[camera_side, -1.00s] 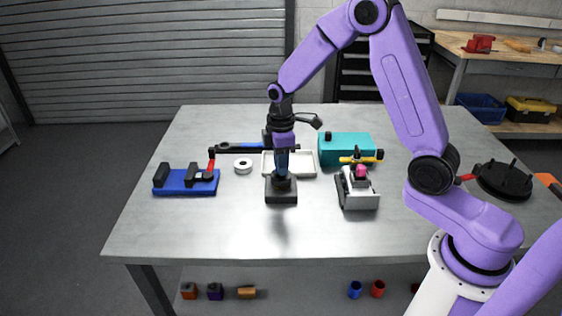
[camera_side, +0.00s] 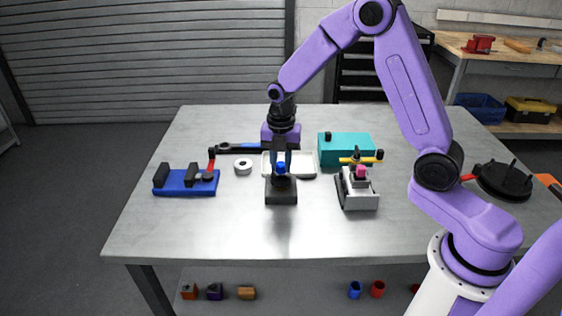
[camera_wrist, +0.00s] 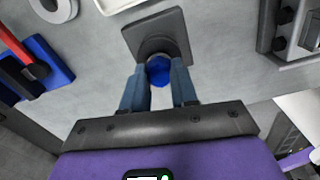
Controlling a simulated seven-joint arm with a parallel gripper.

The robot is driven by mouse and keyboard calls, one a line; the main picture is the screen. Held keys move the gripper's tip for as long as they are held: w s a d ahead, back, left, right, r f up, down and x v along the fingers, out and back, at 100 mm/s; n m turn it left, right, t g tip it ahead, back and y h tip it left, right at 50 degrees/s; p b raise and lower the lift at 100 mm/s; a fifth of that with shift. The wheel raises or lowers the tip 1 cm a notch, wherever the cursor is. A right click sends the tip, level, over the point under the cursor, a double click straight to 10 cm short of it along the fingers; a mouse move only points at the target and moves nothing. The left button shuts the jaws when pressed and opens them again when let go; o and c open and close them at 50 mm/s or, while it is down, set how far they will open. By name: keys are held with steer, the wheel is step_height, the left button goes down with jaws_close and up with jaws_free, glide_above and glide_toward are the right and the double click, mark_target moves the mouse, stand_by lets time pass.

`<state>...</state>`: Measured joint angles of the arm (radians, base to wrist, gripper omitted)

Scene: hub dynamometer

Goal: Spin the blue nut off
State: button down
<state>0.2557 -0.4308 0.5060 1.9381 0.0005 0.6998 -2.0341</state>
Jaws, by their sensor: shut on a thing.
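The blue nut (camera_side: 281,168) is at the top of a dark square-based stand (camera_side: 283,193) near the middle of the table. My gripper (camera_side: 280,160) points straight down over the stand. In the wrist view the nut (camera_wrist: 159,70) lies between the fingertips of my gripper (camera_wrist: 158,75), which are shut on its sides. The stand's square base (camera_wrist: 172,27) shows beyond it. The post under the nut is mostly hidden, so I cannot tell whether the nut still sits on a thread.
A white tray (camera_side: 305,174) lies just behind the stand, with a white ring (camera_side: 243,167) to its left. A blue fixture (camera_side: 185,187) stands left, a grey fixture with a pink knob (camera_side: 359,198) right, and a teal box (camera_side: 347,147) behind. The table's front is clear.

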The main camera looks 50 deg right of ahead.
steer(key=n, duration=0.3)
steer(key=shift+w+d+r+n, duration=0.1)
steer(key=shift+w+n, duration=0.05)
steer(key=shift+n, duration=0.15)
steer(key=n, duration=0.4)
steer(key=c, duration=1.1)
jaws_free()
steer(key=shift+o, duration=0.5)
